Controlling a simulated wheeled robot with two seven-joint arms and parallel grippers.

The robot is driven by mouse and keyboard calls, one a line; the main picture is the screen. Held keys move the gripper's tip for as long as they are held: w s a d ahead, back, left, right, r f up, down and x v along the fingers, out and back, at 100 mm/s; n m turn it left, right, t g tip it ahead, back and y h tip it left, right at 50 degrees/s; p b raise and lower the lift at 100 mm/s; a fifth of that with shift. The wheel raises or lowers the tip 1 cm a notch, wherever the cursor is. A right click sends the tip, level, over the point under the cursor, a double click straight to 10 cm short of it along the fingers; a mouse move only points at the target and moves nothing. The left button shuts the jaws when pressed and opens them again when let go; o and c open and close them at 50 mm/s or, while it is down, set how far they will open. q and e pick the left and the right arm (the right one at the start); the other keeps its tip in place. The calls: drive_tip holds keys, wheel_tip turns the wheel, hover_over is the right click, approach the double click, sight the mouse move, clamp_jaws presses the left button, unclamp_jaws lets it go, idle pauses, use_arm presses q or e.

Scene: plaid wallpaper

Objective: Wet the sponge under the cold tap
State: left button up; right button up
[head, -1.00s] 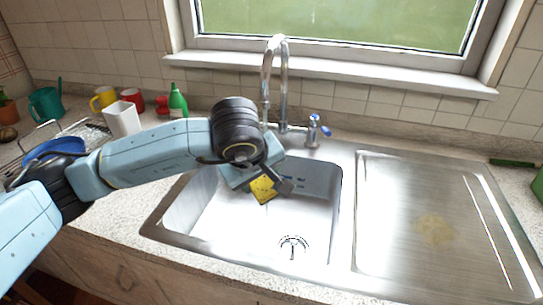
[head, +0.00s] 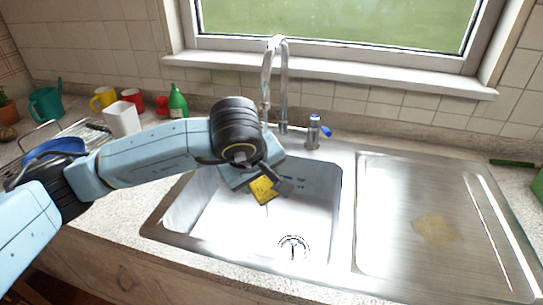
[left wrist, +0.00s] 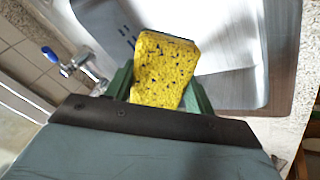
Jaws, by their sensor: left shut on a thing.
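The yellow sponge (head: 263,190) with dark specks is held over the sink basin (head: 225,225), below the curved chrome spout (head: 283,80). My left gripper (head: 268,184) is shut on it. In the left wrist view the sponge (left wrist: 165,70) sits between the green fingers of my left gripper (left wrist: 160,88). The blue-handled tap (head: 314,132) stands right of the spout; it also shows at the left of the wrist view (left wrist: 85,65). The spout's end is close to my black wrist joint. A faint thin line shows under the sponge; I cannot tell whether it is water. My right gripper is out of view.
A steel draining board (head: 400,190) with a pale yellowish patch (head: 435,229) lies to the right. The drain (head: 292,247) is uncovered.

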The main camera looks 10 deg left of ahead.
sight(256, 188)
use_arm(q)
drive_tip(key=shift+s+a+r+p, duration=0.1)
drive_tip(key=shift+s+r+p, duration=0.2)
drive_tip(key=shift+s+r, duration=0.8)
drive_tip(key=shift+s+r+p, duration=0.3)
drive_tip(key=shift+s+r, duration=0.55)
drive_tip(key=shift+s, duration=0.45)
drive_tip(key=shift+f, duration=0.1)
